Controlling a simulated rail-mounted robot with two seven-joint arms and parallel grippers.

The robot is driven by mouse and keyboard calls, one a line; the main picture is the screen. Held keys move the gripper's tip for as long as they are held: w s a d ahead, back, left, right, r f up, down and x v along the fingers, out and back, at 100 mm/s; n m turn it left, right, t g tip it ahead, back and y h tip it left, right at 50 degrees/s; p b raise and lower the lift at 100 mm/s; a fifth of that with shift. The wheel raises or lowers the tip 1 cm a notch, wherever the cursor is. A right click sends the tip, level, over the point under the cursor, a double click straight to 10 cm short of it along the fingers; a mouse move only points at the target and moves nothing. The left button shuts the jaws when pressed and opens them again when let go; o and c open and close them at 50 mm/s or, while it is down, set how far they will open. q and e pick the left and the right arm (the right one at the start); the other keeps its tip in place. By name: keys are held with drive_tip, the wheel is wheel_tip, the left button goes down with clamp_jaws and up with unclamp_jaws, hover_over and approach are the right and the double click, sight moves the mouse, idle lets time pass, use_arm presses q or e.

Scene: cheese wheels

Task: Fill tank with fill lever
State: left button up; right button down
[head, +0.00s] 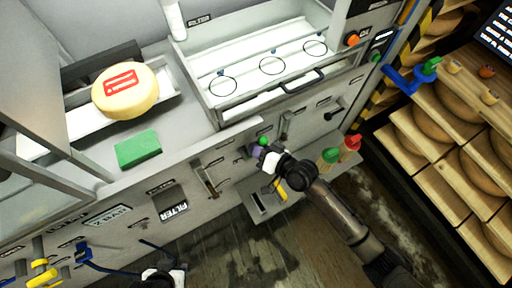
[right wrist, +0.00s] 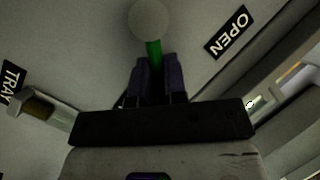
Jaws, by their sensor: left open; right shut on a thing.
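My right gripper (head: 262,150) is at the front panel, shut on a lever with a green shaft (right wrist: 154,54). In the right wrist view the dark fingers (right wrist: 158,80) close around the shaft, and a round pale knob (right wrist: 149,18) shows beyond them. I cannot read a fill label on this lever. A white tank (head: 225,107) with several ring outlines on its floor stands above and behind the lever; no liquid can be made out in it. My left gripper (head: 160,268) is at the bottom edge, partly cut off, open and apart from the levers.
A cheese wheel (head: 126,91) with a red mark sits left of the tank, and a green block (head: 138,149) lies in front of it. Shelves of cheese wheels (head: 433,118) stand at the right. An OPEN label (right wrist: 229,31) and a TRAY label (right wrist: 13,82) flank the lever.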

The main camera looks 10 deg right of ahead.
drive_tip(key=shift+w+r, duration=0.15)
drive_tip(key=shift+r, duration=0.4)
drive_tip(key=c, duration=1.3)
unclamp_jaws()
drive_tip(key=shift+o, duration=0.6)
drive_tip(key=shift+w+d+f, duration=0.1)
drive_tip(key=shift+d+f, duration=0.05)
drive_tip(key=shift+d, duration=0.05)
drive_tip(key=p+v, duration=0.1)
drive_tip(key=v, duration=1.2)
drive_tip(key=shift+s+d+p, duration=0.25)
drive_tip(key=shift+d+p, duration=0.05)
drive_tip(key=shift+p, duration=0.05)
